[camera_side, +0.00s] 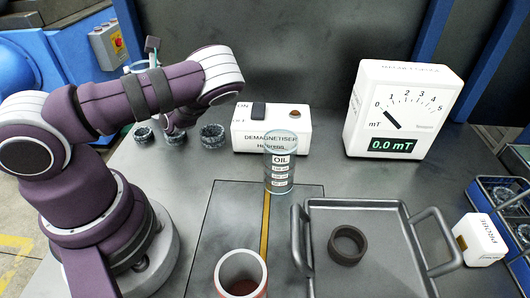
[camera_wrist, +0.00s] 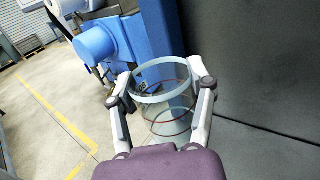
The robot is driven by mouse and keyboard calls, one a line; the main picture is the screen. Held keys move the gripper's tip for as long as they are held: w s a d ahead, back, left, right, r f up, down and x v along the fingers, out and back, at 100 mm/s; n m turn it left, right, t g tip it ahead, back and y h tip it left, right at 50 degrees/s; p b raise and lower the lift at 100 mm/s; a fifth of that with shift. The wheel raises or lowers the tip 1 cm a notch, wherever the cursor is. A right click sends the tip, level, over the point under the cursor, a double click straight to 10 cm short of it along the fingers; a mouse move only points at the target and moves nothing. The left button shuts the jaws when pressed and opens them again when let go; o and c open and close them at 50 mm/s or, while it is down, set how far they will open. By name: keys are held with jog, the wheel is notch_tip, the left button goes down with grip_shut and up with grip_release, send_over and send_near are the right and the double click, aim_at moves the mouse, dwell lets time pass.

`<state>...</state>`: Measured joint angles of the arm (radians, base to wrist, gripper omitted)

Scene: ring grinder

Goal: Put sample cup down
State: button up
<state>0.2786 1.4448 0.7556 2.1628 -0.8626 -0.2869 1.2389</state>
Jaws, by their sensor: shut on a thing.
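In the wrist view a clear glass cup (camera_wrist: 165,118) with a pale rim sits between the two fingers of my gripper (camera_wrist: 160,74). The fingers are shut on its sides, and the cup looks empty. In the side view my gripper is mostly hidden behind my arm; a bit of the clear cup (camera_side: 138,66) shows above the forearm, near a grey finger. The cup is held up, well above the table (camera_side: 330,180). Its base is hidden in the side view.
A glass OIL cylinder (camera_side: 281,175) stands before the demagnetiser (camera_side: 262,142). A meter (camera_side: 402,110) reads 0.0 mT. A handled tray (camera_side: 395,250) holds a dark ring (camera_side: 347,244). A reddish cup (camera_side: 241,276), white probe box (camera_side: 481,240) and several small dark rings (camera_side: 212,135) stand around.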

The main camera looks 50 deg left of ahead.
jog(key=s+d+n+g, duration=0.2)
jog(key=s+d+g, duration=0.1)
jog(key=s+d+f+n+g, duration=0.1)
jog(key=s+g, duration=0.1)
jog(key=shift+d, duration=0.25)
jog(key=s+d+r+n+g+h, duration=0.1)
jog(key=s+d+n+g, duration=0.2)
jog(key=d, duration=0.4)
jog(key=shift+s+r+g, duration=0.25)
jog(key=shift+s+g, duration=0.55)
jog(key=shift+s, duration=0.05)
notch_tip(320, 180, down, 10)
jog(key=shift+d+r, duration=0.1)
jog(key=shift+r, duration=0.15)
jog(key=shift+f, duration=0.1)
jog(key=o, duration=1.1)
jog(key=shift+c, duration=0.2)
jog(key=v, duration=1.2)
